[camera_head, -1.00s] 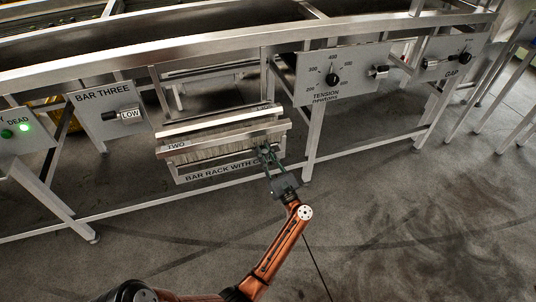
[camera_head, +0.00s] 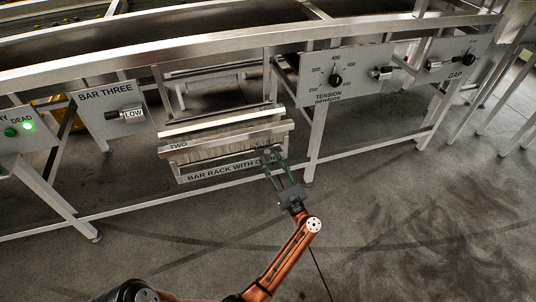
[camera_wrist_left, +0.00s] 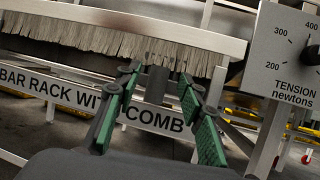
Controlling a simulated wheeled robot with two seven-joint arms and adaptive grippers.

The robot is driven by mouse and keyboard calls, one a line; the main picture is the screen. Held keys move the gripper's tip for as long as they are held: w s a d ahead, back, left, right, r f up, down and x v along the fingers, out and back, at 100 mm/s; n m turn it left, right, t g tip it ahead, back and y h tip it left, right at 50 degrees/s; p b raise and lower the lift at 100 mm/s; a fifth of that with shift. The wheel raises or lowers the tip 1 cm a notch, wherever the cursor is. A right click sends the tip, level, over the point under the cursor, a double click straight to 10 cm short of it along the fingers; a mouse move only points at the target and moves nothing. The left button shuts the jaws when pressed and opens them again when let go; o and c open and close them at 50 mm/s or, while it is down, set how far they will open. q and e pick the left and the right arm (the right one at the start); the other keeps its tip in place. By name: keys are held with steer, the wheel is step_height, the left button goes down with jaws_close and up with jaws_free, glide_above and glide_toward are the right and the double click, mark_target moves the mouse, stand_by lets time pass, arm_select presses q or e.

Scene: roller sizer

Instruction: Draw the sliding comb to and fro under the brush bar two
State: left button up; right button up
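The brush bar labelled TWO (camera_head: 230,127) is a pale metal bar with bristles hanging below it, in the rack under the machine. Its bristles (camera_wrist_left: 90,38) cross the top of the left wrist view. A dark grey upright block (camera_wrist_left: 157,84), perhaps the comb's handle, stands in front of the bristles. The rest of the comb cannot be made out. My left gripper (camera_head: 275,158) is at the rack's right end. In the left wrist view my left gripper (camera_wrist_left: 159,76) has its green-padded fingers apart, one on each side of the block, with gaps visible. My right gripper is not in view.
The rack's label plate (camera_head: 222,171) runs below the bristles. A tension dial panel (camera_head: 341,76) is to the right, a gap panel (camera_head: 448,63) further right. The BAR THREE panel (camera_head: 108,112) is to the left. A frame leg (camera_head: 313,145) stands just right of my gripper.

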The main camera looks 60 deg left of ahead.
arm_select(q)
steer(key=v, duration=0.8)
